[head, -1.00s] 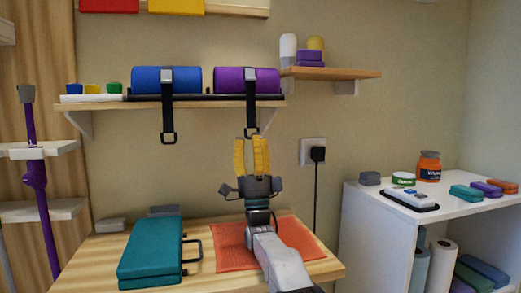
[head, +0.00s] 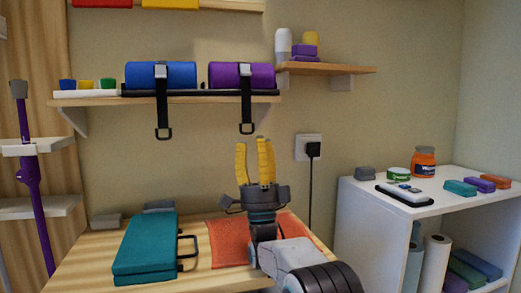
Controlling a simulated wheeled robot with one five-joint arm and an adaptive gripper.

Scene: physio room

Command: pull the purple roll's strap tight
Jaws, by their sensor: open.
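The purple roll (head: 222,75) lies on a black tray on the wall shelf, right of the blue roll. Its black strap (head: 246,108) runs over the roll through a grey buckle (head: 245,70) and hangs down in front of the shelf. The strap ends in a black ring (head: 246,128). My gripper (head: 254,142) points up with yellow fingers spread apart and empty. In the picture it is just below and slightly right of the ring, apart from it.
The blue roll (head: 180,74) has its own hanging strap (head: 163,115). Below are a teal case (head: 146,247) and an orange mat (head: 228,245) on a wooden table. A wall socket with a plug (head: 312,149) is on the right, beside a white cabinet (head: 358,225).

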